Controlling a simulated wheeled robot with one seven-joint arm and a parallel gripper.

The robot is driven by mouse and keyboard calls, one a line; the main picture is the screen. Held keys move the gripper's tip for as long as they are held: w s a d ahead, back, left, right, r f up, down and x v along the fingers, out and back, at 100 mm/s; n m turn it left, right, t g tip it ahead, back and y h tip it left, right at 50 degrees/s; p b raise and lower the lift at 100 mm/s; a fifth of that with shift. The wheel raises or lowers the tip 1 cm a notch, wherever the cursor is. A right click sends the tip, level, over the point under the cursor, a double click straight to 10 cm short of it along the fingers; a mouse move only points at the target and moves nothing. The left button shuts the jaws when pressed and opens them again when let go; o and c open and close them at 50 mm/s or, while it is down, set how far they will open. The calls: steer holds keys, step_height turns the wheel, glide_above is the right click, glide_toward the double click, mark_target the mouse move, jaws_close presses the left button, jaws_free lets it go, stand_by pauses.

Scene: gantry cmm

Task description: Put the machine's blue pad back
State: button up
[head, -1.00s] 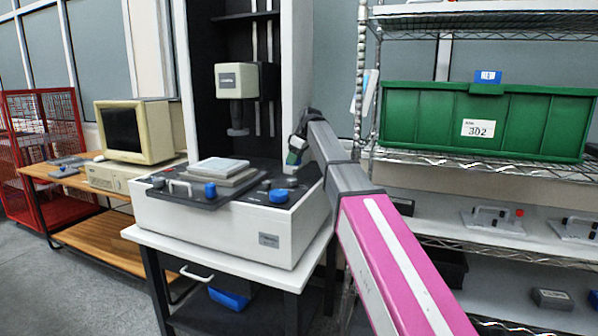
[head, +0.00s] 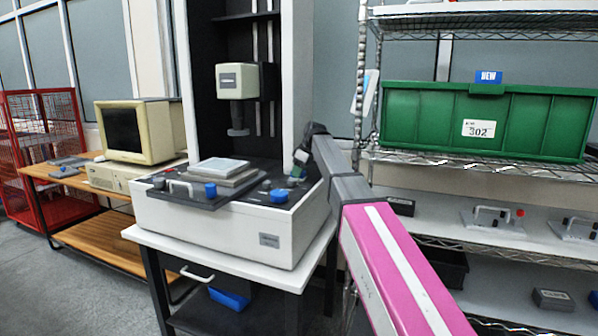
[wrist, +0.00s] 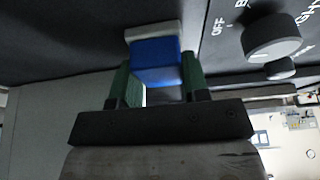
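The machine (head: 225,225) is a white and dark bench unit with a tall column and a beige head above its deck. My gripper (head: 297,176) is low over the right rear of the dark deck. In the wrist view, my gripper (wrist: 154,72) has its green fingers against both sides of a blue pad (wrist: 156,62). A pale strip shows at the pad's far edge. The pad is close to the dark panel; I cannot tell whether it touches. Its seat is not clearly visible.
In the wrist view, a dial (wrist: 272,38) is right of the pad. Wire shelving with a green crate (head: 430,120) stands right.

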steer(key=o, duration=0.4)
steer(key=shift+c, duration=0.2)
steer(key=v, duration=1.2)
steer(key=shift+r, duration=0.15)
